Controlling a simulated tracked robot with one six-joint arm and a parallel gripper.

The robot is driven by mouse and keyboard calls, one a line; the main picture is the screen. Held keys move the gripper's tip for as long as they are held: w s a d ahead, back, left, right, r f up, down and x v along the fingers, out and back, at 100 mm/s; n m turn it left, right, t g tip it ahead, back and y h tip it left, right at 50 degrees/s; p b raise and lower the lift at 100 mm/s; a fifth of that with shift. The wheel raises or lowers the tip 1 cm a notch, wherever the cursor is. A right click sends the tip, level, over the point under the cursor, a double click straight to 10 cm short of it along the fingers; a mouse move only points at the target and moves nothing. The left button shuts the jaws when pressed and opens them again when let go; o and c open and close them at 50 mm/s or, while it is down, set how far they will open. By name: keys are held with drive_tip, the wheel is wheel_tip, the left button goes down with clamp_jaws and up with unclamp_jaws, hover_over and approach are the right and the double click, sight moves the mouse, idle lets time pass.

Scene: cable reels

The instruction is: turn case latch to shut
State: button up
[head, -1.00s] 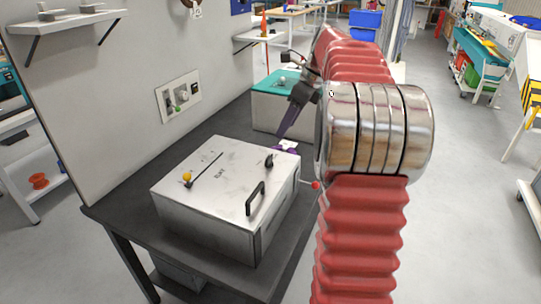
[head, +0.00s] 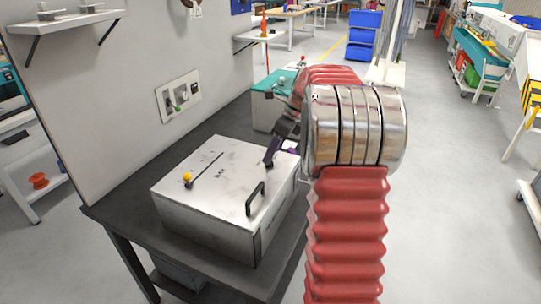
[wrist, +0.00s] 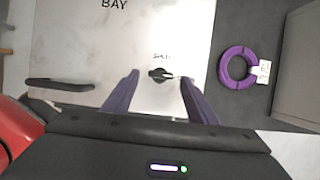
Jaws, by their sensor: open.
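The case (head: 215,205) is a scuffed white metal box marked BAY on a dark bench; its top also fills much of the wrist view (wrist: 75,45). The latch (wrist: 160,73) is a small dark knob on the case top below a small label, which seems to read SHUT. My gripper (wrist: 160,77) is open, with its purple fingers either side of the latch and gaps on both sides. I cannot tell whether the fingertips are down at its height. In the head view my gripper (head: 269,161) is over the case's far right corner and hides the latch.
A black handle (head: 256,198) and a slot with a yellow knob (head: 187,177) are also on the case top. A purple ring (wrist: 238,67) with a white tag lies on the bench beside the case. A wall panel (head: 178,97) stands behind.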

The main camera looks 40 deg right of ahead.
drive_tip(key=shift+x, duration=1.2)
drive_tip(key=shift+c, duration=0.4)
